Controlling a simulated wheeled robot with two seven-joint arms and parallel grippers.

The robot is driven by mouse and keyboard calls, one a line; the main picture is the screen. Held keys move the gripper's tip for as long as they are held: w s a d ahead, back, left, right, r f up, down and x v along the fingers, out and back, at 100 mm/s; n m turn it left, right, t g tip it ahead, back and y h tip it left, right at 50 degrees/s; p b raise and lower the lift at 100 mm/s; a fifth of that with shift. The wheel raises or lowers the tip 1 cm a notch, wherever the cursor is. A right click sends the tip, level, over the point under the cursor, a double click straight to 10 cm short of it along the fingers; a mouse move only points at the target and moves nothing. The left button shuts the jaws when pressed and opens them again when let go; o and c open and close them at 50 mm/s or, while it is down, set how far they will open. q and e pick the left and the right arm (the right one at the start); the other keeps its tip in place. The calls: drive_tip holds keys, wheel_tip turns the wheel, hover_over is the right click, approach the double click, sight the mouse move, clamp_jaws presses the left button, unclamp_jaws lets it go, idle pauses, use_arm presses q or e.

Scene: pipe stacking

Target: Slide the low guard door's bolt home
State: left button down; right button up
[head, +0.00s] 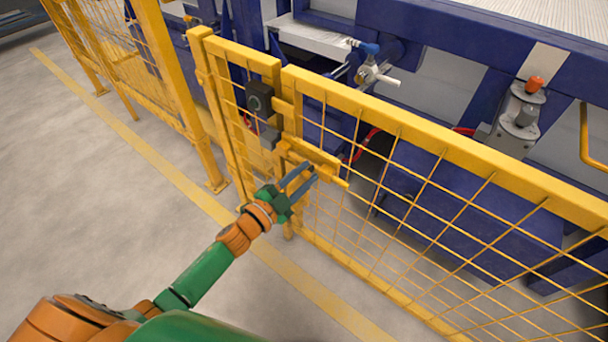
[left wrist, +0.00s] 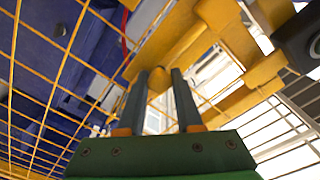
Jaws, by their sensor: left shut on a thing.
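The low guard door (head: 440,135) is a yellow frame with wire mesh, standing beside a narrow yellow fixed panel (head: 235,52). A yellow bolt assembly (head: 318,157) sits on the door's left edge, near the gap between the two. My left gripper (head: 312,172) reaches it from the front. In the left wrist view, its two dark fingers (left wrist: 161,76) stand on either side of a rounded yellow bolt knob (left wrist: 158,80) and are shut on it. The fingers partly hide the bolt in the head view, and I cannot tell how far it is engaged. My right gripper is not in view.
A black box (head: 259,97) is mounted on the fixed panel above the bolt. Blue machinery (head: 450,190) stands behind the mesh. Taller yellow fencing (head: 120,55) is at the left. The grey floor (head: 90,180) in front is clear, with a painted yellow line.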

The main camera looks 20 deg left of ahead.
sight(294, 157)
use_arm(q)
drive_tip(key=a, duration=0.1)
drive_tip(key=w+a, duration=0.1)
drive_tip(key=a, duration=0.1)
drive_tip(key=w+a+b, duration=0.1)
drive_tip(key=a, duration=0.1)
drive_tip(key=shift+a, duration=0.25)
drive_tip(key=c, duration=0.7)
unclamp_jaws()
drive_tip(key=shift+o, duration=0.6)
drive_tip(key=shift+w+a, duration=0.1)
drive_tip(key=shift+a, duration=0.05)
